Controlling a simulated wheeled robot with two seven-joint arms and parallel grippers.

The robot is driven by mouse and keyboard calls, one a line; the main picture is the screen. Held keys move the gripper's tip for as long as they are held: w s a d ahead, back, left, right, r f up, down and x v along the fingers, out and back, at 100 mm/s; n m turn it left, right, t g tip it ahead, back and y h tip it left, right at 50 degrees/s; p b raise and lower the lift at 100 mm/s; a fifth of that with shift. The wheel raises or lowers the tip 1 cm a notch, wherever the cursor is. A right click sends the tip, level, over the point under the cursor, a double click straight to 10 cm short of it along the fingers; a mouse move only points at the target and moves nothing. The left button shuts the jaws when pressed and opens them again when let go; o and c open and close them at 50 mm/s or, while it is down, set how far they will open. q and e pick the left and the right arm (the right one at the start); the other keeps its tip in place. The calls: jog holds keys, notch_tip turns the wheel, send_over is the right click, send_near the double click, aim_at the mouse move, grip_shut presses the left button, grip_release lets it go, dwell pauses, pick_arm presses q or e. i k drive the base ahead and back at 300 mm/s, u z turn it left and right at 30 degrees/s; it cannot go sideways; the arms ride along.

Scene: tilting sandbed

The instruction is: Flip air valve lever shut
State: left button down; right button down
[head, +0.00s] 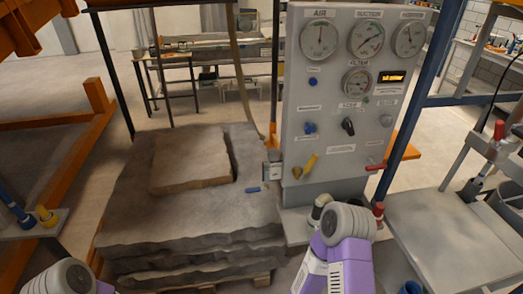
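A grey control panel (340,100) stands upright right of centre in the head view. Its upper left gauge (319,38) is labelled AIR. Below, at the panel's lower left, a yellow lever (306,167) sits tilted, its upper end to the right. A red lever (375,167) lies roughly level at the lower right. The small labels are too blurred to tell which lever is the air valve's. My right arm's purple and grey links are in front of the panel's foot, apart from both levers. My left arm shows only at the lower left edge. Neither gripper's fingers show.
A layered grey stone-like bed (190,215) with a raised slab (190,160) lies left of the panel. A blue-handled thing (253,189) is at its right edge. A dark blue post (408,120) and a grey table (450,235) stand to the right. Space before the levers looks clear.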

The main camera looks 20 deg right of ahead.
aim_at(315, 157)
jog(key=z, duration=0.2)
jog(key=i, duration=1)
jog(key=z, duration=0.65)
